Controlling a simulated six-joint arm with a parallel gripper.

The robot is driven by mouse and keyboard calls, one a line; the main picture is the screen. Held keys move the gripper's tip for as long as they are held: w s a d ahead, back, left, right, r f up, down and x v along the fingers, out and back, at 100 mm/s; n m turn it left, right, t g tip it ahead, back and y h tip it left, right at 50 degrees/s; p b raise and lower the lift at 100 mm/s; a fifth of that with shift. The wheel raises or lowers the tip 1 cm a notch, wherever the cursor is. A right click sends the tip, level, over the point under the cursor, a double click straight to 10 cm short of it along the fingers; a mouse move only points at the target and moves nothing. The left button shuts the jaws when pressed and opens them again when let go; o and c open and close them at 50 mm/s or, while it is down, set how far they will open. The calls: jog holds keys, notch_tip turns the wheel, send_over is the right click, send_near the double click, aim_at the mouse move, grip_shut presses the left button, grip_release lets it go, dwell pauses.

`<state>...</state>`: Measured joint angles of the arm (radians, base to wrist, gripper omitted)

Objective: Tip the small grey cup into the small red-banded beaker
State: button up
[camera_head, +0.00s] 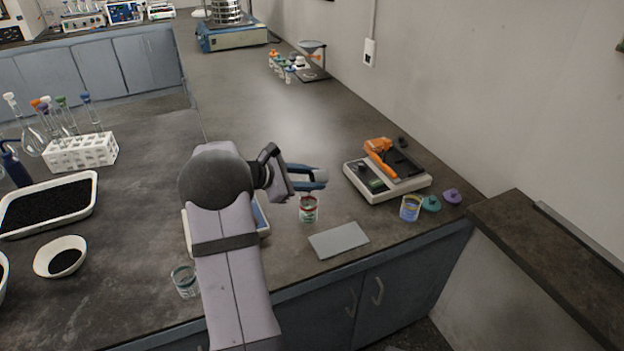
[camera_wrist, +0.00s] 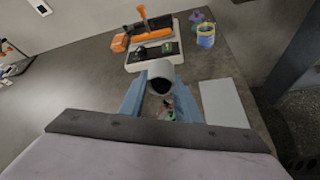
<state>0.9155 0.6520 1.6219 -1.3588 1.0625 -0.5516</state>
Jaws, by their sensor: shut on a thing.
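My gripper (camera_head: 316,181) is shut on the small grey cup (camera_wrist: 161,70) and holds it above the counter. In the wrist view the cup's dark round mouth shows between the two blue fingers (camera_wrist: 160,86), so the cup looks tilted. In the head view the fingers mostly cover it. The small red-banded beaker (camera_head: 309,210) stands upright on the counter just below the gripper. In the wrist view part of the beaker (camera_wrist: 156,112) shows between the fingers, below the cup's mouth. I cannot make out what is in the cup or how full the beaker is.
A grey flat plate (camera_head: 339,240) lies in front of the beaker. A balance-like device with an orange tool (camera_head: 381,158) stands to the right, with a blue-banded beaker (camera_head: 411,208) beside it. A green-banded beaker (camera_head: 185,281) stands at the front left.

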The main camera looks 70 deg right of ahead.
jog(key=shift+w+f+g+h+b, duration=0.15)
jog(key=shift+g+h+b, duration=0.2)
jog(key=shift+b, duration=0.75)
jog(key=shift+a+g+h+b, duration=0.15)
jog(key=shift+g+h+b, duration=0.3)
jog(key=shift+b, duration=1)
jog(key=shift+g+h+b, duration=0.3)
jog(key=shift+h+b, duration=0.1)
jog(key=shift+b, duration=0.55)
jog(key=shift+w+a+h+b, duration=0.1)
jog(key=shift+h+b, duration=0.2)
jog(key=shift+b, duration=0.35)
jog(key=shift+r, duration=0.2)
jog(key=y+p, duration=0.1)
jog(key=p, duration=0.2)
jog(key=shift+r, duration=0.35)
jog(key=t+p, duration=0.1)
jog(key=p, duration=0.1)
jog(key=y+p, duration=0.1)
jog(key=p, duration=0.2)
jog(key=shift+s+d+r+t+y, duration=0.2)
jog(key=shift+s+t+y, duration=0.1)
jog(key=shift+t, duration=0.1)
